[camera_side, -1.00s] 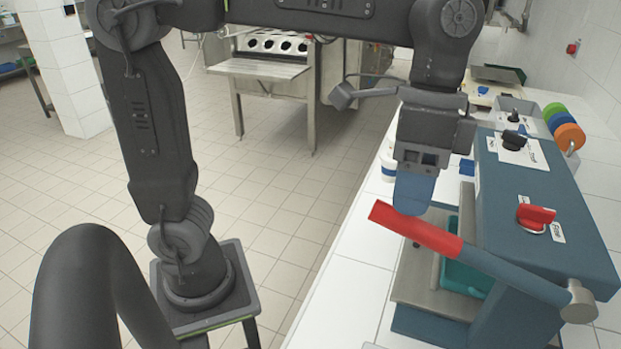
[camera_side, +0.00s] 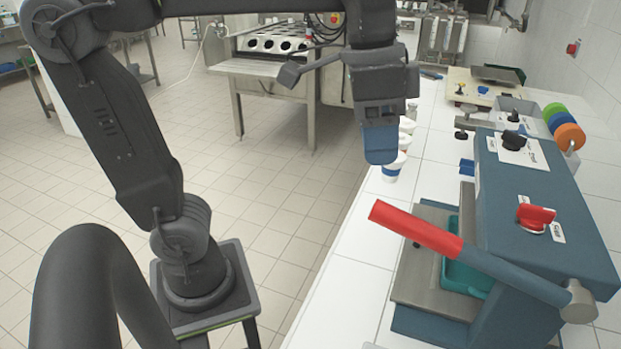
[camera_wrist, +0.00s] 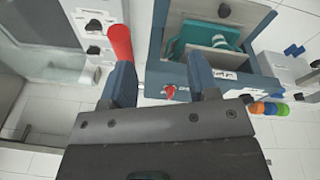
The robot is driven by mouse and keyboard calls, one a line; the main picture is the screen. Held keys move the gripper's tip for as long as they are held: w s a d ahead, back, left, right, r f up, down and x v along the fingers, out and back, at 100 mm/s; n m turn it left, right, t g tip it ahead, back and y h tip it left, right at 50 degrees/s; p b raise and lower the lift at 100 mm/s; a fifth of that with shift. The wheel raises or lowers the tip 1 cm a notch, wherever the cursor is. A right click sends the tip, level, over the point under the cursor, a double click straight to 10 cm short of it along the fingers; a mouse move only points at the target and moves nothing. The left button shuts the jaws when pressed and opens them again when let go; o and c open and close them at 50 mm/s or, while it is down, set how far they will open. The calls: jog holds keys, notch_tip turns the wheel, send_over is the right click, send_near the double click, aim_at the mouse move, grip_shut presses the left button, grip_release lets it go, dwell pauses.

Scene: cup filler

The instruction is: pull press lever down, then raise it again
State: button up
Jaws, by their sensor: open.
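The press lever has a red grip (camera_side: 415,229) and a blue shaft (camera_side: 515,275). It pivots at a grey hub on the near right of the blue press (camera_side: 555,225). The lever slants up to the left, over the metal base plate. My gripper (camera_side: 381,150) hangs above and to the left of the red grip, clear of it. In the wrist view my gripper's blue fingers (camera_wrist: 163,84) are spread apart with nothing between them. The red grip (camera_wrist: 120,42) shows there just beyond the left finger. A teal tray (camera_side: 463,272) sits inside the press.
A red knob (camera_side: 535,217) and a black knob (camera_side: 514,140) are on the press top. White-and-blue cups (camera_side: 393,166) stand on the counter behind my gripper. Orange, green and blue rolls (camera_side: 568,137) are at the back right. The white counter (camera_side: 352,285) is bare left of the press.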

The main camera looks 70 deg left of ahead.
jog(key=s+a+f+n+t+y, duration=0.1)
jog(key=s+a+f+n+t, duration=0.3)
jog(key=a+f, duration=0.4)
jog(key=shift+s+f+n+y, duration=0.3)
jog(key=shift+s+f+n, duration=0.4)
jog(key=shift+f, duration=0.55)
jog(key=m+g+h, duration=0.2)
jog(key=m+g, duration=0.5)
jog(key=m, duration=0.2)
send_near(414, 217)
jog(key=x, duration=1.1)
jog(key=shift+f, duration=0.25)
grip_shut()
